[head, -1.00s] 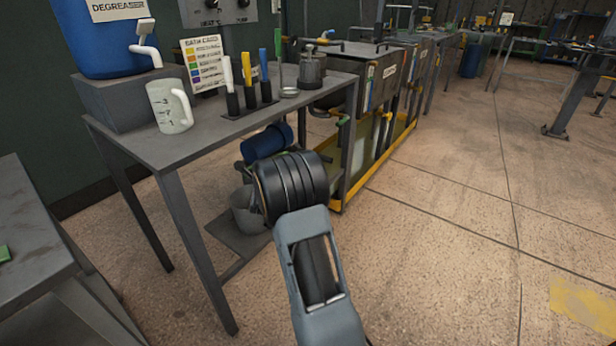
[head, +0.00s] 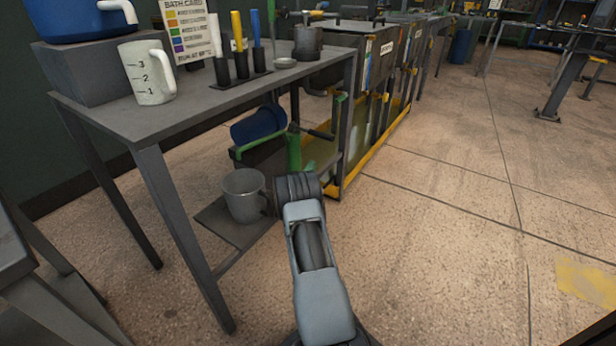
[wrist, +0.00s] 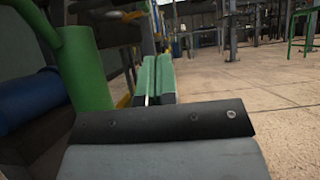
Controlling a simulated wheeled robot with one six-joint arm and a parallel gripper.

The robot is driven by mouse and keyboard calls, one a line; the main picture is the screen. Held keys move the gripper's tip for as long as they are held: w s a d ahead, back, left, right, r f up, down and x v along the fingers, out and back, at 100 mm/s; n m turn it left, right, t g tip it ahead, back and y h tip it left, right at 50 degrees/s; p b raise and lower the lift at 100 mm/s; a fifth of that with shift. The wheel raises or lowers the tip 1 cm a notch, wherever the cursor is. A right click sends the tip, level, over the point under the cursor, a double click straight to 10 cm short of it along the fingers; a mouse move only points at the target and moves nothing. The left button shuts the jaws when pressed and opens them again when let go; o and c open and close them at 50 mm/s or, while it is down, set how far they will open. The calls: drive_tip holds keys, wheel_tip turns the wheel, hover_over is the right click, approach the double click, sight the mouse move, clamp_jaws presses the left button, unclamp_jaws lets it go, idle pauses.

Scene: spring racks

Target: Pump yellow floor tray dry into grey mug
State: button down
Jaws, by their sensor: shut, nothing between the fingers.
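The grey mug (head: 243,195) stands upright on the low shelf under the bench. The yellow floor tray (head: 362,157) lies under the dark tanks, with dull yellowish liquid showing inside. A green upright cylinder (head: 294,152), which looks like the pump, stands by the near end of the tray. That cylinder fills the left of the wrist view (wrist: 85,65). My gripper (wrist: 157,78) is shut and empty, with its green fingers pointing forward to the right of the cylinder. In the head view my wrist hides the fingers and covers the mug's right edge.
A blue container (head: 257,124) lies on its side behind the mug, also at left in the wrist view. A bench leg (head: 347,140) stands right of the pump. A white measuring jug (head: 148,73) stands on the bench. The floor at right is clear.

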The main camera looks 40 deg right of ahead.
sight(313, 132)
drive_tip(key=w+d+r+b, duration=0.1)
drive_tip(key=d+r+b, duration=0.1)
drive_tip(key=d+r, duration=0.2)
drive_tip(key=shift+d+r, duration=0.25)
drive_tip(key=shift+r, duration=0.95)
